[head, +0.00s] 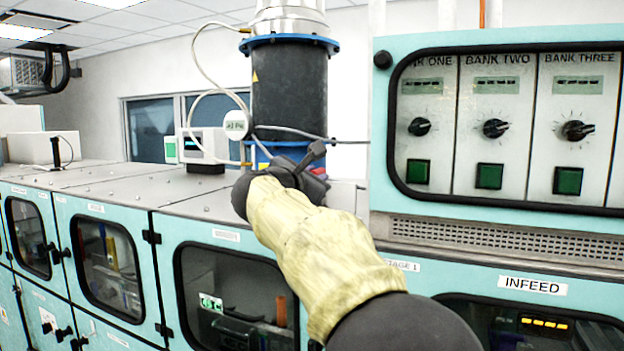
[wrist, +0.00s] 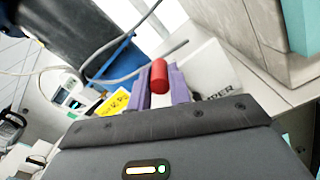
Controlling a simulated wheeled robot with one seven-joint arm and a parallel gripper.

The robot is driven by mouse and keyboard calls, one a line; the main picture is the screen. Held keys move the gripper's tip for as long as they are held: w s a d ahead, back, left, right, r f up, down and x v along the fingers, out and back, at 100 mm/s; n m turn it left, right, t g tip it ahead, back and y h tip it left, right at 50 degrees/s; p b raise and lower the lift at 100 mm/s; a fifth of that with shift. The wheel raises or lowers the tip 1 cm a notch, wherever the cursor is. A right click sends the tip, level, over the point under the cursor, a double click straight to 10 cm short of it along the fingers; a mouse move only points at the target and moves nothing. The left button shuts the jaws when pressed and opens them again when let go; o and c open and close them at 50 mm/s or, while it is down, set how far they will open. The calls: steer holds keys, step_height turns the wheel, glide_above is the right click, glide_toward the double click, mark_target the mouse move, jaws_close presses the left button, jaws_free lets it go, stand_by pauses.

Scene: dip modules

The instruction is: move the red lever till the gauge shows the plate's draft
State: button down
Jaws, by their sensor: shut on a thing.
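The red lever's grip (wrist: 159,76) shows in the wrist view as a short red cylinder between the two purple fingers of my gripper (wrist: 160,88). The fingers are shut on it. In the head view my dark wrist and sleeve cover the lever. A round white gauge face (head: 236,124) hangs in front of the left side of the dark duct; its reading is too small to tell. A yellow label (wrist: 113,103) lies left of the fingers. I cannot read a draft value on either.
The dark duct (head: 290,95) with blue flanges rises behind my gripper, with loose grey cables around it. A bank panel (head: 500,120) with knobs and green buttons stands at right. A small white device (head: 205,147) sits on the grey cabinet top (head: 100,185) at left.

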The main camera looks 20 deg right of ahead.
steer(key=c, duration=1.3)
jaws_free()
steer(key=shift+s+a+f+b, duration=0.1)
steer(key=shift+s+a+b, duration=0.25)
steer(key=shift+s, duration=0.05)
steer(key=b+v, duration=0.6)
steer(key=v, duration=1)
steer(key=shift+a, duration=0.1)
